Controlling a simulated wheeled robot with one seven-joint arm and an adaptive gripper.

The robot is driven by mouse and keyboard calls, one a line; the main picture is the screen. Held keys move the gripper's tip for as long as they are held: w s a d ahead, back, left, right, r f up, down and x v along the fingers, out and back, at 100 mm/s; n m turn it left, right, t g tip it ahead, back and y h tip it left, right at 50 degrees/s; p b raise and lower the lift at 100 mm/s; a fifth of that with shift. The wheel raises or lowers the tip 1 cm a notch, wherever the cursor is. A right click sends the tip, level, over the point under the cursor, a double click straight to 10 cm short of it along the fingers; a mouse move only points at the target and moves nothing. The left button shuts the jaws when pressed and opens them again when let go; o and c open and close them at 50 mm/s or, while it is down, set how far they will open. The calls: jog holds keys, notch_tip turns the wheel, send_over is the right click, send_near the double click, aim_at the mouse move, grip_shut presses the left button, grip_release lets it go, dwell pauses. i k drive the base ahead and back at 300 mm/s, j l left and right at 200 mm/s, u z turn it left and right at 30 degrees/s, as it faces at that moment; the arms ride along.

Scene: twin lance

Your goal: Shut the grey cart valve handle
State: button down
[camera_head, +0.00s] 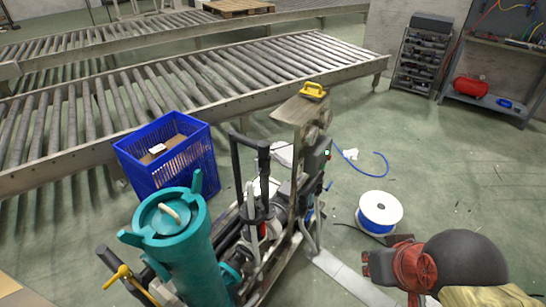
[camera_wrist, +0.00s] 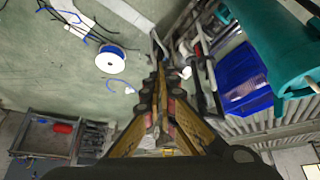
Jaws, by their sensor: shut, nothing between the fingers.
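The pump cart (camera_head: 300,125) stands in the middle of the head view, with a grey metal post, black hoses and a teal cylinder (camera_head: 172,245) at its left. A yellow handle-like piece (camera_head: 313,91) sits on top of the post. A yellow lever (camera_head: 122,273) is on a black pipe at the lower left. I cannot pick out a grey valve handle for certain. In the wrist view my gripper (camera_wrist: 159,70) is shut and empty, its fingers converging towards the picture's middle near the cart's parts (camera_wrist: 193,62). I cannot tell whether it touches the cart.
A blue crate (camera_head: 168,160) stands behind the teal cylinder. Roller conveyors (camera_head: 220,75) run along the back. A cable spool (camera_head: 379,212) lies right of the cart, with a loose blue cable (camera_head: 375,168). A shelf (camera_head: 422,52) and a workbench (camera_head: 490,105) stand at the far right.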

aim_at(257, 172)
jog(key=i+l+u, duration=0.1)
jog(key=i+u, duration=0.15)
jog(key=i, duration=0.25)
jog(key=i+l+u, duration=0.3)
jog(key=i, duration=0.2)
jog(key=i+l+u, duration=0.25)
jog(key=i, duration=0.25)
